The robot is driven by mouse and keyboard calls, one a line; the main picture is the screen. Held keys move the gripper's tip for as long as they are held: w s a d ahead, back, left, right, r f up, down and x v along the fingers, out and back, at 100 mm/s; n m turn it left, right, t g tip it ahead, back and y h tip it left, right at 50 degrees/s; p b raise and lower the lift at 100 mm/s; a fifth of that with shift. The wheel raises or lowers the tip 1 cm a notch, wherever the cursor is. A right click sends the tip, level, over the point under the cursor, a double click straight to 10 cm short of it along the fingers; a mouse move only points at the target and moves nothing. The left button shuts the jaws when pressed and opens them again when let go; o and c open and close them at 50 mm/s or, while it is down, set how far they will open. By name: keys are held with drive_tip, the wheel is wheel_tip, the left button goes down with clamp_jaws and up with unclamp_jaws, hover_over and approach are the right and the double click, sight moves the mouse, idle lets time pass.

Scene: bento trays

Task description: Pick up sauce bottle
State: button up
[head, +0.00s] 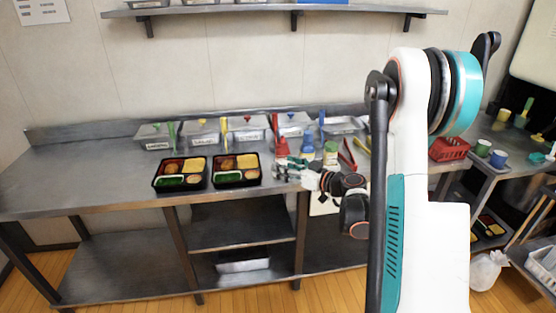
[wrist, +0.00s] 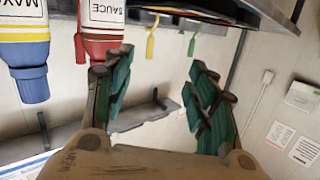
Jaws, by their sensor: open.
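The red sauce bottle (head: 281,146) stands upright on the steel counter, right of the two bento trays. In the wrist view, where the scene looks upside down, the sauce bottle (wrist: 103,47) shows at the top left with a white "SAUCE" label. My gripper (head: 284,171) is low over the counter, close in front of the bottle in the head view. The wrist view shows my gripper (wrist: 160,64) with its green fingers spread and nothing between them. The left finger's tip overlaps the bottle's lower edge in that view; I cannot tell if they touch.
A mayo bottle with a blue cap (wrist: 32,88) is beside the sauce bottle; a blue bottle (head: 308,144) shows in the head view. Two filled bento trays (head: 206,185) are left. Lidded containers line the back.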

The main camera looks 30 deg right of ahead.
drive_tip(key=t+h, duration=0.2)
approach(283, 156)
wheel_tip(283, 156, down, 2)
drive_tip(key=s+d, duration=0.1)
drive_tip(key=d, duration=0.1)
drive_tip(key=p+x, duration=0.2)
drive_tip(key=x, duration=0.5)
drive_tip(key=shift+w+f, duration=0.1)
drive_tip(key=shift+w, duration=0.1)
drive_tip(key=shift+a+b+x, duration=0.2)
drive_tip(key=shift+b+x, duration=0.9)
drive_tip(key=shift+x, duration=1.8)
drive_tip(key=shift+r, duration=0.3)
drive_tip(key=shift+c, duration=0.2)
drive_tip(key=c, duration=0.3)
drive_tip(key=shift+r, duration=0.1)
